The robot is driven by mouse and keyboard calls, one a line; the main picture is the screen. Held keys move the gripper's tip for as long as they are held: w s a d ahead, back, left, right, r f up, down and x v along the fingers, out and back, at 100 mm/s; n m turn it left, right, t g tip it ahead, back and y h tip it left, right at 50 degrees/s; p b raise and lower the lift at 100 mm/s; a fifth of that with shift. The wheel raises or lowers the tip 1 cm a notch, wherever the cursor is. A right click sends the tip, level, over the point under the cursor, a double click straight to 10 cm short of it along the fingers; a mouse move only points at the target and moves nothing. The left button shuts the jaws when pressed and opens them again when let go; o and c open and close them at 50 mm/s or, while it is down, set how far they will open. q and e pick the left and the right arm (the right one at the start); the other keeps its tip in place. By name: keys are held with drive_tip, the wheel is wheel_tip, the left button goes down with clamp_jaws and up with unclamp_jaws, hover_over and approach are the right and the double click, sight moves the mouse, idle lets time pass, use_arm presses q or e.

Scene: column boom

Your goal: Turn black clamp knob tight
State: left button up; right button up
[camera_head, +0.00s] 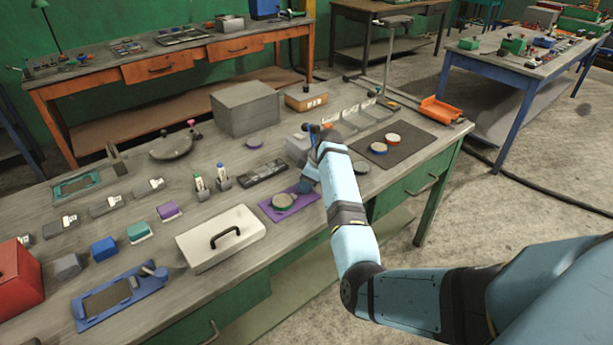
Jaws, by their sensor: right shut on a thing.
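My right arm comes in from the right and bends over the bench. Its gripper (313,133) is at the far end, low over the middle of the bench and beside a grey block (298,147). It is shut on a small dark part that looks like the black clamp knob; the hand and wrist hide most of it, so how it is turned cannot be told. A grey column with a crossbar on top (389,55) stands farther back, to the right of the gripper. My left gripper is out of view.
The grey workbench (345,215) is crowded. A large grey box (245,108) stands behind the gripper, a purple tray (308,199) in front of it, and a dark mat (412,152) to its right. A white case (220,238) is nearer the front. Open floor lies right.

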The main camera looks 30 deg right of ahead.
drive_tip(key=m+h+p, duration=0.1)
drive_tip(key=m+p, duration=0.3)
drive_tip(key=m+h+p, duration=0.2)
drive_tip(key=m+p, duration=0.2)
drive_tip(key=p, duration=0.1)
drive_tip(key=shift+a+r+t+p, duration=0.2)
drive_tip(key=shift+t+p, duration=0.1)
drive_tip(key=shift+t, duration=0.1)
drive_tip(key=shift+m+h+p, duration=0.3)
drive_tip(key=shift+m+p, duration=0.35)
drive_tip(key=shift+m, duration=0.25)
drive_tip(key=m+h+p, duration=0.1)
drive_tip(key=m, duration=0.1)
drive_tip(key=shift+f+m, duration=0.1)
drive_tip(key=shift+m, duration=0.3)
drive_tip(key=m+h, duration=0.1)
drive_tip(key=m, duration=0.1)
drive_tip(key=shift+f+m+g, duration=0.1)
drive_tip(key=shift+m+g, duration=0.3)
drive_tip(key=m+h, duration=0.1)
drive_tip(key=m, duration=0.2)
drive_tip(key=shift+a+f+g, duration=0.1)
drive_tip(key=shift+g, duration=0.3)
drive_tip(key=m+g+b, duration=0.1)
drive_tip(key=m, duration=0.1)
drive_tip(key=shift+w+m+h, duration=0.1)
drive_tip(key=shift+m+h, duration=0.2)
drive_tip(key=shift+m, duration=0.1)
drive_tip(key=shift+m+b, duration=0.35)
drive_tip(key=shift+m, duration=0.05)
